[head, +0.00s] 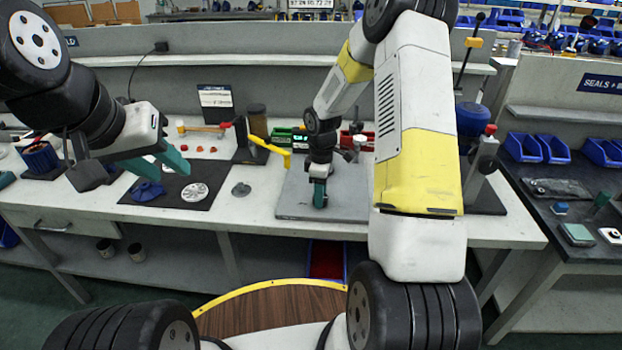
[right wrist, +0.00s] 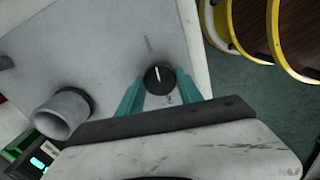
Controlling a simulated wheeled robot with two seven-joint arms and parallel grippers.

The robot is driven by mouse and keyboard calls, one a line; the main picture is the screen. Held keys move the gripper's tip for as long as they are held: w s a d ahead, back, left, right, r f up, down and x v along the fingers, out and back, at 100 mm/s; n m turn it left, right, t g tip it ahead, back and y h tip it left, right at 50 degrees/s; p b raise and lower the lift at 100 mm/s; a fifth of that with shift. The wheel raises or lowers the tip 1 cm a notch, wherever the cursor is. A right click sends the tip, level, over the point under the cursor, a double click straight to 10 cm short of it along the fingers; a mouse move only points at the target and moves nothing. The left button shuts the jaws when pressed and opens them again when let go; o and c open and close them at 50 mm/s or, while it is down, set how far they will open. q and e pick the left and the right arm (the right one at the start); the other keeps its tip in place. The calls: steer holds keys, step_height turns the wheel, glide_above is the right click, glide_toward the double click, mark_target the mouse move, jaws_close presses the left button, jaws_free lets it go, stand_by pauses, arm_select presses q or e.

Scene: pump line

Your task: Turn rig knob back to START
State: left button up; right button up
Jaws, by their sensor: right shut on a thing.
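The rig knob (right wrist: 159,77) is a round black knob with a white pointer line, on the rig's grey plate (right wrist: 110,40). My right gripper (right wrist: 157,92) has its teal fingers on both sides of the knob and is shut on it. The pointer line runs roughly up and down in the right wrist view. A faint dark mark shows on the plate beyond the knob; no START lettering is readable. In the head view my right gripper (head: 320,194) points down at the grey plate and hides the knob. My left gripper (head: 172,158) is open and empty over the dark mat.
A grey cylindrical fitting (right wrist: 62,114) stands on the plate near the knob. A lit display (head: 300,141), a green bin (head: 281,135) and a yellow lever (head: 268,147) are close by. A blue part (head: 147,191) and a pale disc (head: 195,192) lie on the dark mat.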

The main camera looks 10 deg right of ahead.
steer(key=shift+w+n, duration=0.1)
steer(key=shift+n, duration=0.4)
steer(key=o, duration=1.4)
steer(key=shift+c, duration=0.2)
step_height(320, 180, up, 8)
steer(key=shift+f, duration=0.1)
